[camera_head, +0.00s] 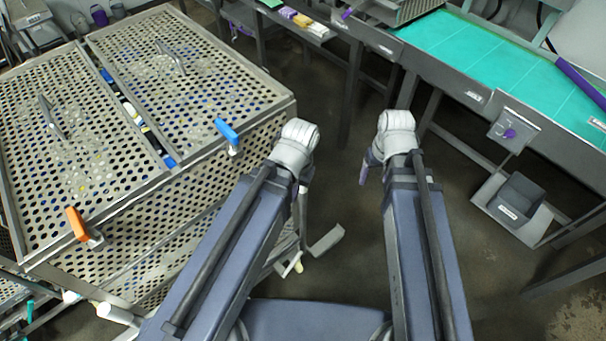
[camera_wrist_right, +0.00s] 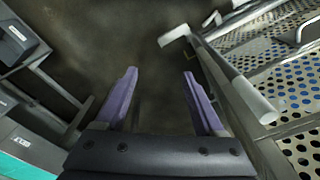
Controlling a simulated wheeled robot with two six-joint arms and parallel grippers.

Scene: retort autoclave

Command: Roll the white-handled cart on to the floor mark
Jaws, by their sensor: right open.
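A metal cart with perforated basket lids (camera_head: 190,95) fills the left of the head view. A white cylindrical handle end (camera_head: 118,313) shows at its near lower left. In the right wrist view the perforated metal (camera_wrist_right: 285,75) is at the right, with a pale bar (camera_wrist_right: 252,98) beside it. My right gripper (camera_head: 364,178) points down, right of the cart and apart from it. In the wrist view its purple fingers (camera_wrist_right: 159,73) are spread, with only floor between them. My left gripper is mostly hidden behind its pale wrist. I cannot make out a floor mark clearly.
An orange handle (camera_head: 77,225) and a blue handle (camera_head: 228,131) stick out from the baskets. A teal-topped bench (camera_head: 490,55) with a dark bin (camera_head: 516,198) below it stands at the right. Dark floor (camera_head: 345,205) lies open between cart and bench.

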